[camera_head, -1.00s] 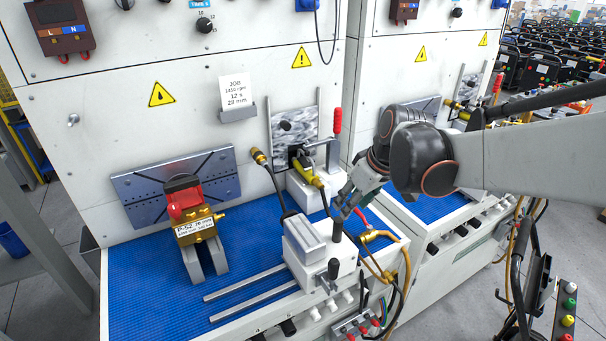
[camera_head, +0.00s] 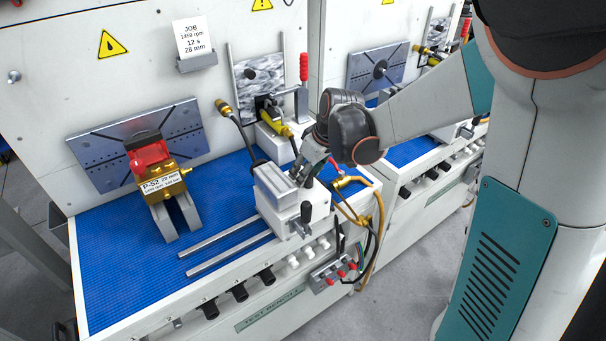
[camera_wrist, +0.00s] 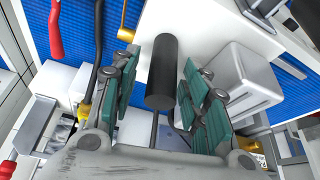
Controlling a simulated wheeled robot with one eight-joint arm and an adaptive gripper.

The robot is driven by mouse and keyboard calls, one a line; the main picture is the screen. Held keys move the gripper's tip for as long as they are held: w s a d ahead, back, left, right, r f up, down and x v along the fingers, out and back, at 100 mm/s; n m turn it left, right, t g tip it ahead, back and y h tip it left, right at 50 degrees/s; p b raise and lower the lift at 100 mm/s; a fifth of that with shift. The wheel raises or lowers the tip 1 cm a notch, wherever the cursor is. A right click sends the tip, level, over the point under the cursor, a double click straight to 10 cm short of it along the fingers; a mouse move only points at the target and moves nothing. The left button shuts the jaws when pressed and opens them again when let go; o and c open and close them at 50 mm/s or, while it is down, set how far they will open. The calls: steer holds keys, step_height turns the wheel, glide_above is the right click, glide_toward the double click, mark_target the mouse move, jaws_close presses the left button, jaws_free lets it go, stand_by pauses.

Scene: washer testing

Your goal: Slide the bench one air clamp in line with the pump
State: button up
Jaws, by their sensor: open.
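The air clamp (camera_head: 290,209) is a white block with a grey jaw on top, at the right end of two rails on bench one. The pump (camera_head: 160,178), brass with a red top and a "P-52" label, stands on the blue mat to its left, apart from the clamp. My gripper (camera_head: 302,170) is at the clamp's right rear side. In the wrist view my open gripper (camera_wrist: 158,100) has its green-padded fingers on either side of a black cylindrical handle (camera_wrist: 162,72), with gaps showing. The grey jaw (camera_wrist: 243,82) is right of the fingers there.
Two bare rails (camera_head: 222,240) run left from the clamp across the blue mat (camera_head: 115,270). A yellow hose (camera_head: 350,182) and cables hang at the bench's right end. A red-handled toggle clamp (camera_head: 304,75) stands behind. A slotted plate (camera_head: 90,150) is behind the pump.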

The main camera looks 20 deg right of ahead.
steer(key=shift+x, duration=0.75)
steer(key=shift+c, duration=0.6)
jaws_close()
steer(key=shift+a, duration=0.1)
steer(key=s+a, duration=0.4)
steer(key=a, duration=0.8)
steer(key=s+a, duration=0.4)
steer(key=a, duration=0.7)
steer(key=shift+a, duration=0.4)
